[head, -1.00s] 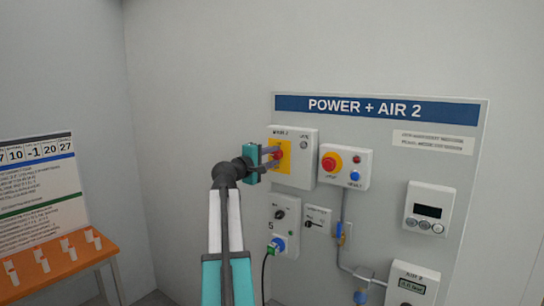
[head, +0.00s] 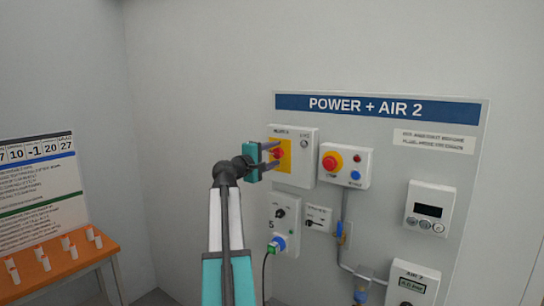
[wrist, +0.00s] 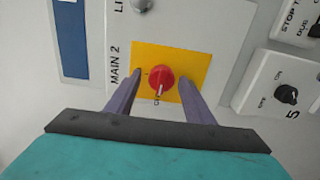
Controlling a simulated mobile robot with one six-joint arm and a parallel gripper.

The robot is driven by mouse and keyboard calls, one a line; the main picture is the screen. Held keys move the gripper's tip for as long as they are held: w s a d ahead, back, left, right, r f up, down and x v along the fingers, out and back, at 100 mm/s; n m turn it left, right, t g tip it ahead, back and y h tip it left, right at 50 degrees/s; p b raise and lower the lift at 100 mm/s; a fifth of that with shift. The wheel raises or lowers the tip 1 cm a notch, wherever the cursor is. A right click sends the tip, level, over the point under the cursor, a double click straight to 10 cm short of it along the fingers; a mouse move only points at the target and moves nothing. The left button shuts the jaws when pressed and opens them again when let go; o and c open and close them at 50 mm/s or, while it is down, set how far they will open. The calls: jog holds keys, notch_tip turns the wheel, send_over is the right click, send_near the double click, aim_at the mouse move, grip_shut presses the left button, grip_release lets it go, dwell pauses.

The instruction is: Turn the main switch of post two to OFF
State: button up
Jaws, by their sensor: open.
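The main switch is a red rotary knob (wrist: 160,77) on a yellow plate (wrist: 198,66), with the label MAIN 2 beside it. In the head view the yellow plate (head: 286,160) sits on a white box (head: 304,171) under the POWER + AIR 2 sign. My gripper (wrist: 161,85) is open, its two fingers on either side of the knob, with a visible gap at each side. In the head view my gripper (head: 276,154) reaches the switch from the left. Small lettering stands by the knob; I cannot read the knob's setting surely.
Right of the switch box is a box with a red emergency button (head: 332,161). A display unit (head: 430,208) hangs farther right. An orange table (head: 75,262) stands at far left.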

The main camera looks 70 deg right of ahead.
jog(key=shift+a+f, duration=0.1)
jog(key=shift+f, duration=0.1)
jog(key=shift+a, duration=0.15)
jog(key=shift+v, duration=3.8)
jog(key=shift+r, duration=0.15)
